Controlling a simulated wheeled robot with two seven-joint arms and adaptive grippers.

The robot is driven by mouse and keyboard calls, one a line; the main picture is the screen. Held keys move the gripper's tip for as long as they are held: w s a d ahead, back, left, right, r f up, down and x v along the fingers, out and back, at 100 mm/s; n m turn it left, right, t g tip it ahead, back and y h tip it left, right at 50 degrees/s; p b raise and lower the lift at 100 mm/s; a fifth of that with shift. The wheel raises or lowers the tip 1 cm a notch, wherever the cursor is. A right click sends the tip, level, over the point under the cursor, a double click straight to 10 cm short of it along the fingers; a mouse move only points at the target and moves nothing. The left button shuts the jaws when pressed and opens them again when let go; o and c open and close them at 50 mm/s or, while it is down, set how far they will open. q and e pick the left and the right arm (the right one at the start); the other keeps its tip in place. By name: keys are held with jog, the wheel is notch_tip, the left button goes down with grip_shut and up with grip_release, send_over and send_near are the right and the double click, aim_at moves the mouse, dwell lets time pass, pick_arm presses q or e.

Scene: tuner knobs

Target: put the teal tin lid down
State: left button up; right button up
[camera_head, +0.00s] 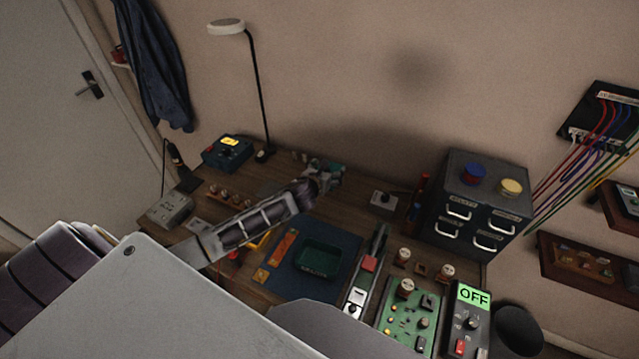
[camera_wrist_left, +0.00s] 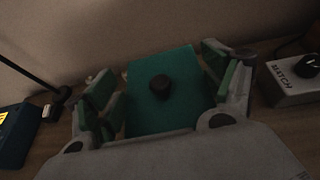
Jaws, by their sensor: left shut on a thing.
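The teal tin lid (camera_wrist_left: 150,115) is a flat square plate with a round black knob in the left wrist view. My left gripper (camera_wrist_left: 158,88) is shut on it, with green-padded fingers on both sides. In the head view my left gripper (camera_head: 324,174) is over the back of the wooden desk. The lid is hard to make out there among the fingers. An open dark green tin (camera_head: 318,258) sits on a blue mat (camera_head: 345,245), nearer than the gripper. My right gripper is not in view.
A lamp (camera_head: 257,90) and a blue box with a yellow display (camera_head: 228,151) stand back left. Panels with knobs (camera_head: 408,310) crowd the front right.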

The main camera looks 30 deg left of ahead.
pick_arm(q)
jog(key=shift+w+d+f, duration=0.15)
jog(key=shift+w+d, duration=0.05)
jog(key=shift+w, duration=0.15)
jog(key=shift+w+d, duration=0.15)
jog(key=shift+d, duration=0.15)
jog(key=shift+m+h, duration=0.3)
jog(key=shift+d, duration=0.1)
jog(key=shift+f, duration=2.85)
jog(key=shift+f, duration=0.1)
jog(key=shift+f+b, duration=0.35)
jog(key=shift+f, duration=1.65)
